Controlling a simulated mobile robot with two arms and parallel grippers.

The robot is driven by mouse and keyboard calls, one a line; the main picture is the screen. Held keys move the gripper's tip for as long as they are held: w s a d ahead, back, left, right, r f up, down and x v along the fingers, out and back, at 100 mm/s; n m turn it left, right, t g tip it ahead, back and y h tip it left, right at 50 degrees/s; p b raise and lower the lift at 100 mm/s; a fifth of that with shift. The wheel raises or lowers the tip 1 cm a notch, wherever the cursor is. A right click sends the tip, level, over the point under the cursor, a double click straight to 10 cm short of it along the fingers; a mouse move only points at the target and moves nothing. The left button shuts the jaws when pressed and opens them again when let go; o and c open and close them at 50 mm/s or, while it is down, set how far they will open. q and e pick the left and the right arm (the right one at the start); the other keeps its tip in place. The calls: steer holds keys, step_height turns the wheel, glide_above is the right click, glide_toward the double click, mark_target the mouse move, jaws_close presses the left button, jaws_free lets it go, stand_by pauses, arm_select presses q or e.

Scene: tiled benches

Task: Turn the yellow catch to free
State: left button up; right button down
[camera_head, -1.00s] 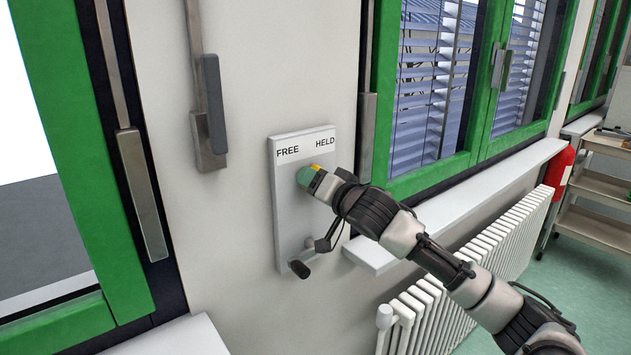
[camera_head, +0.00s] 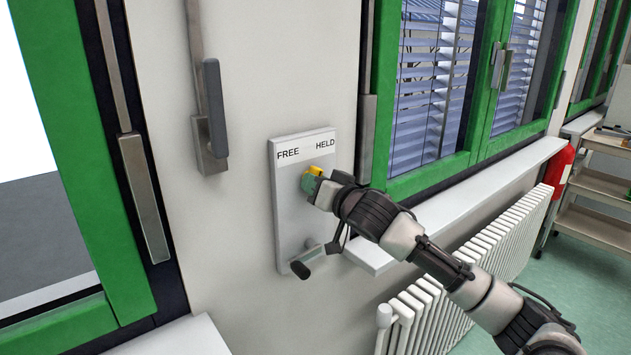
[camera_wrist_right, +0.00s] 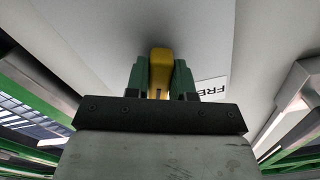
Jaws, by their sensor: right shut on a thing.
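The yellow catch (camera_head: 314,171) is on the upper part of a pale plate (camera_head: 288,215) fixed to the wall. The plate's label (camera_head: 305,147) reads FREE on the left and HELD on the right. The catch is just below the label, mostly hidden by my right gripper (camera_head: 310,182). In the right wrist view the catch (camera_wrist_right: 160,72) stands between the green fingers of my right gripper (camera_wrist_right: 160,80), which are shut on it. The label is partly visible there, reading FRE. My left gripper is not in view.
A dark-ended crank handle (camera_head: 301,268) sticks out low on the plate. A grey window handle (camera_head: 214,110) is on the left. A white sill (camera_head: 455,205) and radiator (camera_head: 470,265) lie to the right, close to my right arm.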

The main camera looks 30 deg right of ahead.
steer(key=n+p, duration=0.1)
steer(key=n, duration=0.2)
steer(key=n+p, duration=0.1)
steer(key=n, duration=0.2)
steer(key=shift+d+n, duration=0.2)
steer(key=shift+n, duration=0.1)
steer(key=n+p, duration=0.1)
steer(key=n, duration=0.2)
steer(key=shift+r, duration=0.1)
steer(key=shift+d+n+p, duration=0.1)
steer(key=shift+n+p, duration=0.6)
steer(key=shift+n, duration=0.9)
steer(key=c, duration=1)
jaws_free()
steer(key=shift+o, duration=0.2)
